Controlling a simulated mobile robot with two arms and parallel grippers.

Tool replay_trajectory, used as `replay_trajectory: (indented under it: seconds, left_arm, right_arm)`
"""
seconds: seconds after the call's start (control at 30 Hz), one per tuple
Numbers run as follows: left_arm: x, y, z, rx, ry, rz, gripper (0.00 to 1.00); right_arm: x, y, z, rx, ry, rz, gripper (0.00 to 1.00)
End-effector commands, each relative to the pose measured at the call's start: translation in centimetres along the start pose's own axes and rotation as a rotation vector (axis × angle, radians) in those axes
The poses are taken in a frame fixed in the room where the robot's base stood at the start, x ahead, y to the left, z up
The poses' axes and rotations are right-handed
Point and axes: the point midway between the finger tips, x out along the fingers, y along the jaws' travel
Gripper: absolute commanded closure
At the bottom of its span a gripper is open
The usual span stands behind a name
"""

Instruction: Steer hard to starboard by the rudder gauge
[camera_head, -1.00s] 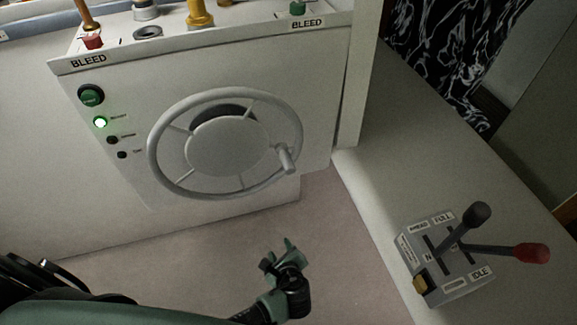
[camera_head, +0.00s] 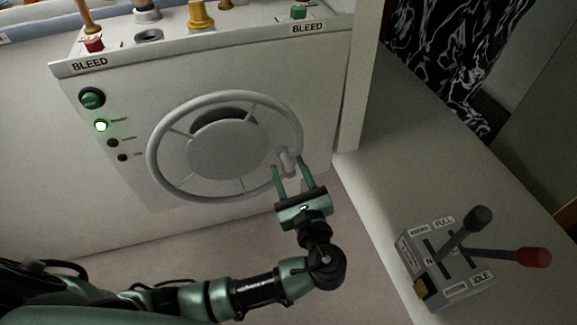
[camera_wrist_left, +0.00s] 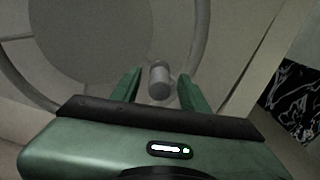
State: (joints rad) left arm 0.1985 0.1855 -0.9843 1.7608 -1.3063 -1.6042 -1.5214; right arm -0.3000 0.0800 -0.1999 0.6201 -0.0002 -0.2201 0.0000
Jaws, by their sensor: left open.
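The grey steering wheel (camera_head: 157,132) is mounted on the front of the white console (camera_head: 100,190). Its knob handle (camera_head: 287,160) sits at the lower right of the rim. My left gripper (camera_head: 293,172) is open at the knob, its green fingers pointing up toward the wheel. In the left wrist view the knob (camera_wrist_left: 159,80) stands between the two open fingers (camera_wrist_left: 160,92), and I see a gap on each side of it. I cannot make out a rudder gauge. My right gripper is not in view.
A throttle box (camera_head: 440,262) with a black lever (camera_head: 476,222) and a red-knobbed lever (camera_head: 533,257) stands on the white ledge at right. Bleed valves top the console.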

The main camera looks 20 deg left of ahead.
Motion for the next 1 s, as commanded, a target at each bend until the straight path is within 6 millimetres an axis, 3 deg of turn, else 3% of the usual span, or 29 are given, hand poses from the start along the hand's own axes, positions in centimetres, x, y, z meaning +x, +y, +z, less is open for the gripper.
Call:
replay_trajectory:
  seconds: [0.37, 0.53, 1.0]
  left_arm:
    - [0.91, 0.02, -0.04, -0.001, 0.001, 0.000, 0.55]
    - [0.89, 0.01, -0.04, -0.001, 0.002, 0.000, 1.00]
    - [0.86, 0.02, -0.07, -0.001, 0.002, 0.000, 1.00]
  right_arm:
    - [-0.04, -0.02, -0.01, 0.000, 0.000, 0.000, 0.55]
    - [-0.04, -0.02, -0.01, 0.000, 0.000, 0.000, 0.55]
    - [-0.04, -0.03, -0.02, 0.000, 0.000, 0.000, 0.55]
